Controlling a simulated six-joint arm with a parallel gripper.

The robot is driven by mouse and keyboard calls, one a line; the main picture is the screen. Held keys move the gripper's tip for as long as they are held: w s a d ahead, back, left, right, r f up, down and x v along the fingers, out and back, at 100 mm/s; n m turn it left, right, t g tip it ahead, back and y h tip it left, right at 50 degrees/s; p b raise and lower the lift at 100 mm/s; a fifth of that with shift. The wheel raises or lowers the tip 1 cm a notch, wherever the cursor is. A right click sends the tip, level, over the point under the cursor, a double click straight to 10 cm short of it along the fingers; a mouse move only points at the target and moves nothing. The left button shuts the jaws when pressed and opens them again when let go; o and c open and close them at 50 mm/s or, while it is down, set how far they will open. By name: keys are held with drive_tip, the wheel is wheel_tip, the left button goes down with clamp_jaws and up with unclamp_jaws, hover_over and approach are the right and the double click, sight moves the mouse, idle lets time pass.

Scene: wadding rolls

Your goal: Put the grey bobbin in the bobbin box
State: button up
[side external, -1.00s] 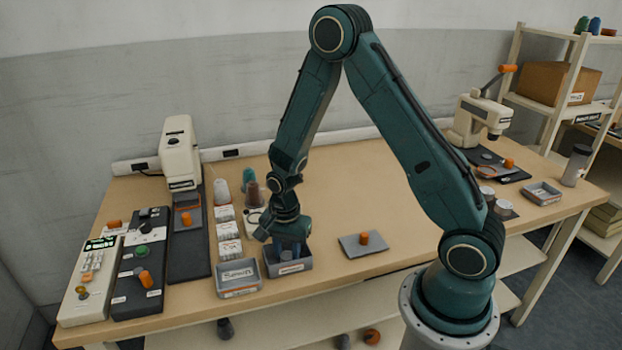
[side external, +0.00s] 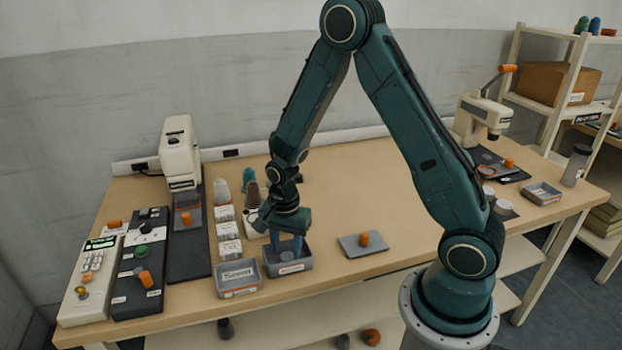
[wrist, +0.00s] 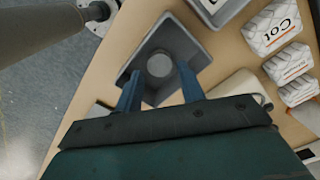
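The grey bobbin (wrist: 160,63) shows in the wrist view as a round grey top inside a grey open box, apparently standing upright on its floor. I take this box to be the bobbin box (side external: 289,269); its front label is too small to read. In the wrist view the box's rim (wrist: 136,57) surrounds the bobbin. My gripper (side external: 287,247) points down over the box. In the wrist view its blue fingers (wrist: 158,90) are spread apart, with nothing held between them. The bobbin is hidden in the side view.
A second grey labelled box (side external: 239,279) stands beside it on the left. White labelled packets (side external: 228,230) and a brown spool (side external: 253,195) are behind. The table's middle is clear.

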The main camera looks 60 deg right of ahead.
sight(287, 256)
wheel_tip(287, 256, up, 10)
idle(0.6)
idle(0.4)
drive_tip(key=s+a+r+n+t, duration=0.2)
drive_tip(key=s+r+n, duration=0.6)
drive_tip(key=s+r, duration=0.1)
drive_tip(key=s+a+r+n+t, duration=0.2)
drive_tip(key=s+r+n+t, duration=0.1)
drive_tip(key=s+r+n, duration=0.5)
drive_tip(key=shift+s+a+r+t, duration=0.3)
drive_tip(key=shift+s+r, duration=0.05)
drive_tip(key=shift+s, duration=0.45)
